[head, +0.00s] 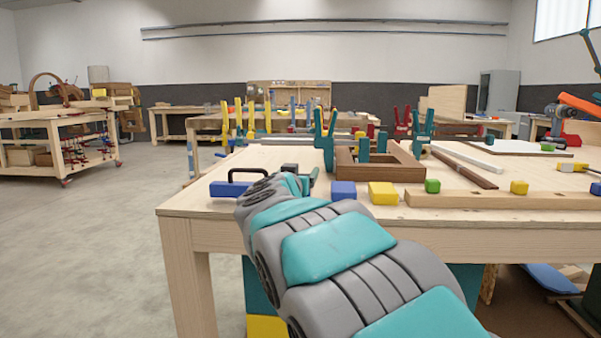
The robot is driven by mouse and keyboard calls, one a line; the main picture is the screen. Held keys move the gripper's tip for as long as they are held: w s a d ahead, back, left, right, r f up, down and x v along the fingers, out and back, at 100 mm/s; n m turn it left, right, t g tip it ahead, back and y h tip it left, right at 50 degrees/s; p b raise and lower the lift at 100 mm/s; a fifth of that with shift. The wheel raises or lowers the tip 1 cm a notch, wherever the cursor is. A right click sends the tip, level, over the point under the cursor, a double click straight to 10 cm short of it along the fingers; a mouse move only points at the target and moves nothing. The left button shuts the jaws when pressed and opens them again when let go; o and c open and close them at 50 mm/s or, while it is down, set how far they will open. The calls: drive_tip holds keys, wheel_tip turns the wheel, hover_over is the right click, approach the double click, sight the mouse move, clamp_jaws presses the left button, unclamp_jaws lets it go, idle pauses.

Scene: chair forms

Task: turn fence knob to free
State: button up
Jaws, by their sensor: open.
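No part is plainly marked as the fence knob. A long pale wooden strip (480,200), which may be the fence, lies along the bench's front edge. A small green knob-like block (432,186) and a yellow one (519,187) show along it. A blue block (343,190) and a larger yellow block (383,193) sit left of the strip. My grey and teal arm reaches up and left over the bench's front edge. My gripper (304,182) is at its far end, open, mostly hidden behind the wrist. It is left of the blue block; contact cannot be seen.
A blue piece (229,189) and a black handle (248,175) are left of my wrist on the bench (190,200). Behind stand a brown wooden frame (408,165) and upright teal clamps (325,140). Open floor (90,250) lies left, with a cart (60,145) beyond.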

drive_tip(key=shift+w+d, duration=0.1)
drive_tip(key=shift+w, duration=0.2)
drive_tip(key=shift+c, duration=0.2)
clamp_jaws()
idle(0.3)
